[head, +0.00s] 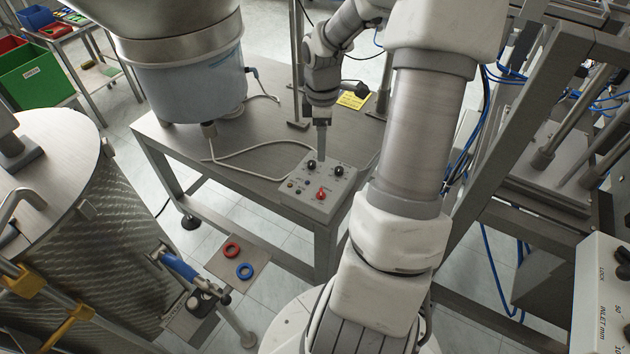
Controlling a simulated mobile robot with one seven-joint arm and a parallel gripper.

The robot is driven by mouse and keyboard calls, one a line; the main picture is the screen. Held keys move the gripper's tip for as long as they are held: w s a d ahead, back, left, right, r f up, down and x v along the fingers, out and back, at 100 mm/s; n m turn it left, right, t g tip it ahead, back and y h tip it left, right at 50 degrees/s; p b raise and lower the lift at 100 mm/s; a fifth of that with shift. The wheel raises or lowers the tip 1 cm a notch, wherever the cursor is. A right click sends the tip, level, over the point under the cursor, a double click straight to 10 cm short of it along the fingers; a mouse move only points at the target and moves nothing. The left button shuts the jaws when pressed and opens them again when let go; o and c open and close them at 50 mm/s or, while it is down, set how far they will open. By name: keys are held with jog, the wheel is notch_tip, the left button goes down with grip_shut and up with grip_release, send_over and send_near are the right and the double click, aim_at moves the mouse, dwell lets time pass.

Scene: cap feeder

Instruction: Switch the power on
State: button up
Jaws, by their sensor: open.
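A grey control box (312,188) sits on the front right corner of the metal table. Its top carries a red knob (321,194), two black knobs, one at the left (311,165) and one at the right (338,170), and some small buttons. Which control is the power switch is too small to read. My gripper (321,155) points down over the back of the box, close to the left black knob. It looks narrow from this side, and its fingers hold nothing that I can see. Whether it touches the box I cannot tell.
A large feeder bowl (190,75) stands on the table (170,140) at the left, with a white cable running to the box. A yellow label (353,99) lies behind. A metal drum (80,220) stands at left, a machine frame (500,130) at right.

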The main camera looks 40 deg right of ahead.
aim_at(320, 192)
notch_tip(320, 192, down, 17)
jog(key=b, duration=0.3)
jog(key=shift+f, duration=0.15)
grip_shut()
dwell(0.3)
